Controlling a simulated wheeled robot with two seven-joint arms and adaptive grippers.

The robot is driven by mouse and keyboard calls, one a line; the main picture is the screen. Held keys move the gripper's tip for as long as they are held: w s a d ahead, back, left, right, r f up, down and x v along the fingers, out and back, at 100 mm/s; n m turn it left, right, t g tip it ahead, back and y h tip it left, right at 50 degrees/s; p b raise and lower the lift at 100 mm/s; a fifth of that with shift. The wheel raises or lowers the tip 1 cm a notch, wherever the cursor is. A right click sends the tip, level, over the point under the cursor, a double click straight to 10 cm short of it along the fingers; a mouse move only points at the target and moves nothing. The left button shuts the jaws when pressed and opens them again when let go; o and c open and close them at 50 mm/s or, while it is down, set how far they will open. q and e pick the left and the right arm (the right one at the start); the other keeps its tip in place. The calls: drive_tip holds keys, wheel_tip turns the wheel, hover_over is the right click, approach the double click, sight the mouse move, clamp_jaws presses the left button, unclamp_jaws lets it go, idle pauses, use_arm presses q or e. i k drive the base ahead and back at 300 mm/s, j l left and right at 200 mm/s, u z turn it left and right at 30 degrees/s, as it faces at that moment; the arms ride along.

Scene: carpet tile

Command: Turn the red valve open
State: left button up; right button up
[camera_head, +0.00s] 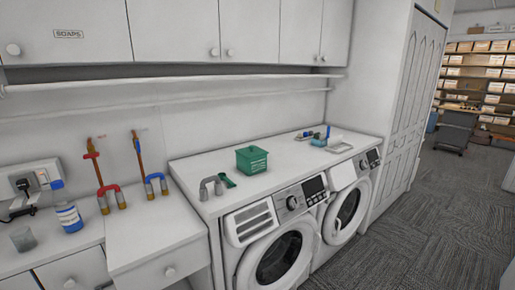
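Two thin copper-coloured pipes stand against the wall at the left, above the low counter. The left pipe carries a small red valve handle (91,155) near its top. A red U-shaped fitting (108,189) with brass-coloured ends is at its foot. A blue U-shaped fitting (156,178) sits at the foot of the right pipe (138,152). The red parts are small, and I cannot tell how far the valve is turned. Neither of my grippers is in view.
A blue-and-white bottle (68,217), a grey cup (23,239) and a wall outlet (35,178) with plugs are left of the pipes. A green basket (251,159) stands on the washer top (290,160). Cabinets (175,30) hang above. Carpeted floor (440,220) is clear at right.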

sight(91, 156)
drive_tip(key=u, duration=1.3)
drive_tip(key=i+j+z, duration=0.15)
drive_tip(key=z, duration=0.15)
drive_tip(key=i+j+z, duration=0.3)
drive_tip(key=i+l, duration=0.05)
drive_tip(key=l, duration=0.05)
